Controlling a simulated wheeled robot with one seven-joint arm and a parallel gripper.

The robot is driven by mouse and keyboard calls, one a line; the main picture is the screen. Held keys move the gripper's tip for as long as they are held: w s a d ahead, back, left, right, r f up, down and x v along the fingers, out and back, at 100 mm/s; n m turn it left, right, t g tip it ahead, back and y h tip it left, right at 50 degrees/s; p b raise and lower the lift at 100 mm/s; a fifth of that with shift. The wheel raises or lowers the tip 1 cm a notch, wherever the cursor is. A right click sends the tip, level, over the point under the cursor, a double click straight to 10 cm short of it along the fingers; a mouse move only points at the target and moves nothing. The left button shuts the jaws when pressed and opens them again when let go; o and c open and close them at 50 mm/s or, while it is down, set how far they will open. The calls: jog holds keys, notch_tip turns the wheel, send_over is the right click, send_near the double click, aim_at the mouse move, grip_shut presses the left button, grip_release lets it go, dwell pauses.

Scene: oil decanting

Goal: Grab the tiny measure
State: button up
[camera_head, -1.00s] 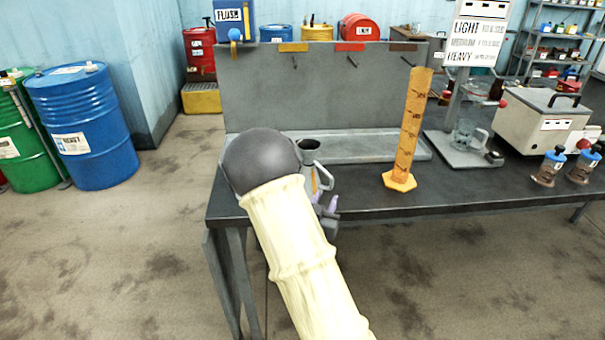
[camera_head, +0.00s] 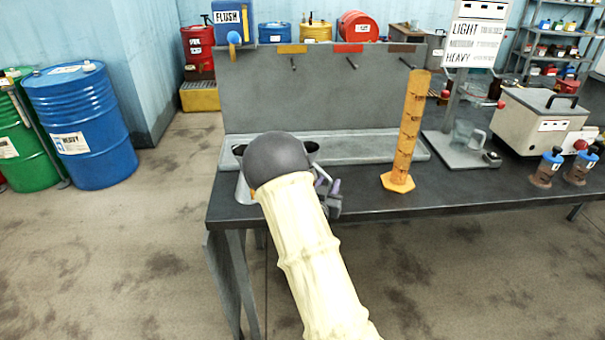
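Metal measures stand at the left end of the bench, mostly hidden behind my arm's dark round joint. One measure (camera_head: 242,190) shows its silver side and part of its dark mouth left of the joint. Another measure (camera_head: 313,147) shows only its dark mouth and a bit of handle right of the joint. I cannot tell which is the tiny one. My gripper (camera_head: 333,196), with purple-grey fingers, is at the right side of the joint, close to the second measure's handle. Whether it touches or holds anything is not clear.
A tall orange graduated cylinder (camera_head: 408,130) stands on the dark bench (camera_head: 470,188), right of my gripper. A shallow grey tray (camera_head: 365,150) runs behind. Farther right are a glass jug (camera_head: 464,135), a grey box machine (camera_head: 540,120) and two blue-capped bottles. The bench front between is clear.

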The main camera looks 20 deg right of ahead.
jog(key=shift+w, duration=0.15)
jog(key=shift+r, duration=0.1)
jog(key=shift+s+d, duration=0.4)
jog(key=shift+d, duration=0.2)
jog(key=shift+a, duration=0.2)
jog(key=shift+c, duration=0.2)
jog(key=shift+a, duration=0.15)
grip_shut()
jog(key=shift+w, duration=0.1)
jog(key=shift+w+a, duration=0.1)
jog(key=shift+w, duration=0.2)
